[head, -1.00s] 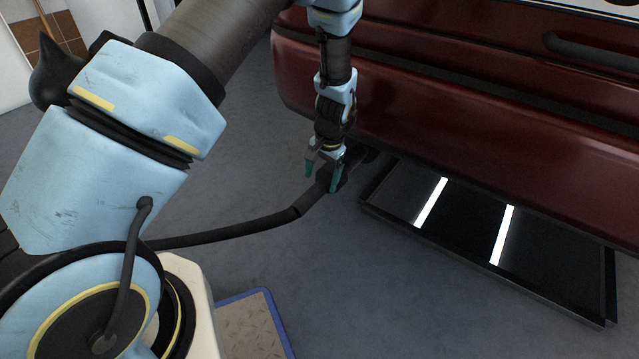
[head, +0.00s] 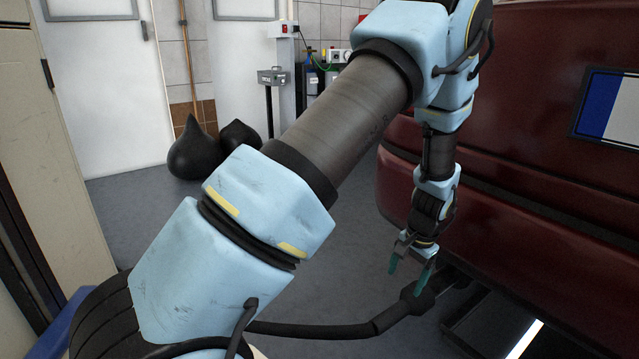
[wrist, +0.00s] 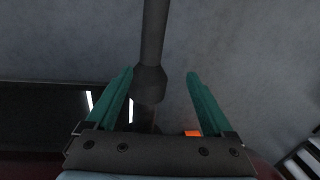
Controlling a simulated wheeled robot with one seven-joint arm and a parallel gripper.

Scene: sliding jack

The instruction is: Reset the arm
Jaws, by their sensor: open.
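My gripper (head: 407,273) hangs fingers-down from my arm, beside the red car's lower edge. Its two teal fingers are apart, with nothing gripped between them. Just below the fingertips is the black jack (head: 418,300), whose long handle runs left along the floor behind my arm. In the wrist view, my gripper (wrist: 161,74) shows both fingers spread, with the dark jack handle (wrist: 152,45) and its thicker end lying between them in the picture. I cannot tell the exact gap between fingertips and jack.
The red car (head: 520,130) fills the right side. A black tray with bright strips (head: 524,340) lies under it. Black drop-shaped objects (head: 192,150) stand near the back wall by a white door (head: 95,85). Grey floor (head: 320,235) is free behind my arm.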

